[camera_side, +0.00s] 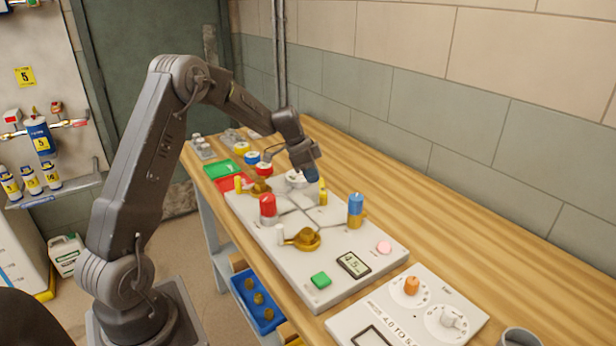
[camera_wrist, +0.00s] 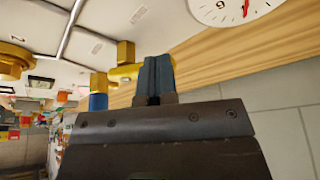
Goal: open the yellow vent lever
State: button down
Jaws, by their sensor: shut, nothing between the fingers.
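A yellow lever (camera_side: 323,192) stands upright on the light panel (camera_side: 335,215), just right of and below my gripper (camera_side: 312,174) in the side view. In the wrist view the yellow lever (camera_wrist: 125,55) shows directly beside my gripper's blue fingers (camera_wrist: 155,75), on their left. The fingers are together and hold nothing. They look very close to the lever; I cannot tell whether they touch it. A second, smaller yellow upright piece (camera_side: 238,184) stands at the panel's left edge.
A blue-topped brass fitting (camera_side: 356,208) stands right of the lever, also seen in the wrist view (camera_wrist: 98,95). A red knob (camera_side: 268,205) and brass valve (camera_side: 304,239) stand nearer the front. A round gauge (camera_wrist: 235,8) lies close by. The wooden bench behind the panel is clear.

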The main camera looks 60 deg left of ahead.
aim_at(323, 179)
jog(key=m, duration=0.1)
jog(key=w+m, duration=0.1)
jog(key=m, duration=0.1)
jog(key=shift+w+d+g+h, duration=0.1)
jog(key=shift+w+g+h, duration=0.1)
jog(key=shift+g+h, duration=0.2)
jog(key=m, duration=0.1)
jog(key=w+m+g, duration=0.1)
jog(key=m, duration=0.1)
jog(key=shift+w+d+m+h, duration=0.3)
jog(key=shift+d, duration=0.1)
jog(key=m, duration=0.1)
jog(key=w+d+m+g, duration=0.1)
jog(key=m, duration=0.1)
jog(key=shift+w+d+m, duration=0.1)
jog(key=shift+m, duration=0.2)
jog(key=shift+d, duration=0.15)
jog(key=shift+w+d, duration=0.15)
jog(key=a, duration=0.4)
jog(key=shift+a+r, duration=0.3)
jog(key=v, duration=0.9)
